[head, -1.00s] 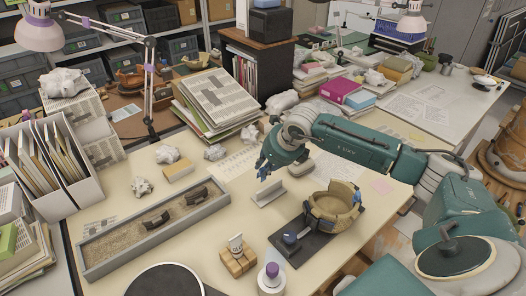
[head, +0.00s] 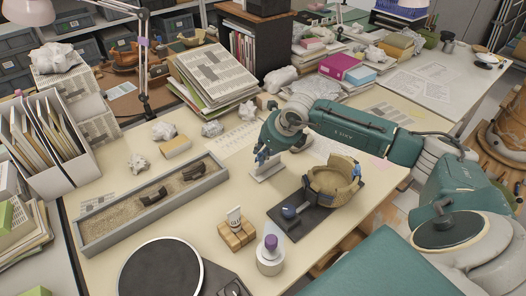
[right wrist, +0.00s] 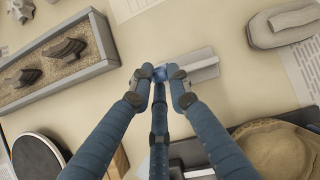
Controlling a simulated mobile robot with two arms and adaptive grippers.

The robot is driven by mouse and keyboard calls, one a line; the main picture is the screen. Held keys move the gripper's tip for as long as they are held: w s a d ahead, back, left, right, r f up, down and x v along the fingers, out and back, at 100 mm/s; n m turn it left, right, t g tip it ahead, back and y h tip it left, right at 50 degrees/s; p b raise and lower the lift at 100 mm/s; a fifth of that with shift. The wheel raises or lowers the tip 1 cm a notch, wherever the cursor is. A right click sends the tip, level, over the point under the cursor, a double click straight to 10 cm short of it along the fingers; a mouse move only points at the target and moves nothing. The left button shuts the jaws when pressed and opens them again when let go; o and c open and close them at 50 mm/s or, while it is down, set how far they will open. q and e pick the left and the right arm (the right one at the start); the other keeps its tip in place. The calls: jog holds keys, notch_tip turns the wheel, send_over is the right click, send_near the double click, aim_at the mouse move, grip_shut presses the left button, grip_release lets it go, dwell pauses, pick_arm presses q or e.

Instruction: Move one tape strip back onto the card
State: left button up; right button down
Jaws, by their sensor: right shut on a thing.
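My right gripper (head: 263,156) is at the card's upper left end. In the right wrist view my right gripper (right wrist: 162,78) is shut on a small blue tape strip (right wrist: 173,72) at the card's edge. I cannot tell if the strip touches the card. My left gripper is not in view.
A sand tray (head: 97,238) with dark sherds lies left. A wooden block with a white tube (head: 235,216), a purple-capped jar (head: 270,255) and a dark turntable (head: 160,275) stand in front. Crumpled paper (head: 164,131) lies behind. The table between tray and card is clear.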

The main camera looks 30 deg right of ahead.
jog(key=shift+w+r+m+g+p, duration=0.25)
jog(key=shift+g+p, duration=0.25)
jog(key=shift+p, duration=0.4)
jog(key=shift+m+g+p, duration=0.25)
jog(key=shift+g+p, duration=0.25)
jog(key=shift+g, duration=0.1)
dwell(0.3)
jog(key=shift+f+b, duration=1.1)
jog(key=shift+f, duration=0.4)
dwell(1.4)
jog(key=c, duration=1.6)
grip_release()
jog(key=shift+d+r+h, duration=0.1)
jog(key=shift+r+h, duration=0.2)
jog(key=shift+r, duration=0.25)
jog(key=v, duration=1.1)
